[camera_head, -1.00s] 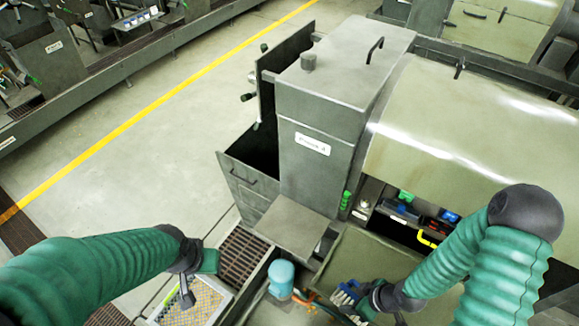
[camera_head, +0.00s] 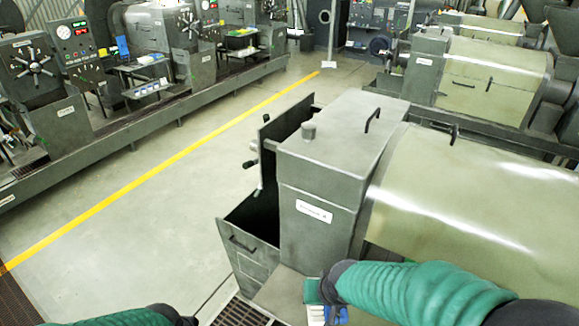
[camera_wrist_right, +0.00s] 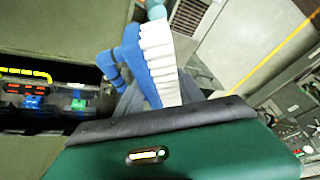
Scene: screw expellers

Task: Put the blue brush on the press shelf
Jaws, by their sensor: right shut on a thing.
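The blue brush, with white bristles, is held in my right gripper. In the right wrist view the brush (camera_wrist_right: 148,62) points up and away from the green palm, and the right gripper (camera_wrist_right: 160,92) is shut on it. In the head view only a bit of the brush (camera_head: 318,315) shows below my right gripper (camera_head: 322,292), at the bottom edge. The press shelf (camera_wrist_right: 58,106) is at the left of the wrist view, apart from the brush. In the head view my right arm and the frame edge hide it. My left gripper is below the head view.
The shelf holds a yellow-handled tool (camera_wrist_right: 25,74), a blue item (camera_wrist_right: 32,102) and a green item (camera_wrist_right: 78,104). The grey press housing (camera_head: 330,180) and pale curved cover (camera_head: 470,210) rise beside my right arm. Open floor (camera_head: 150,165) lies to the left.

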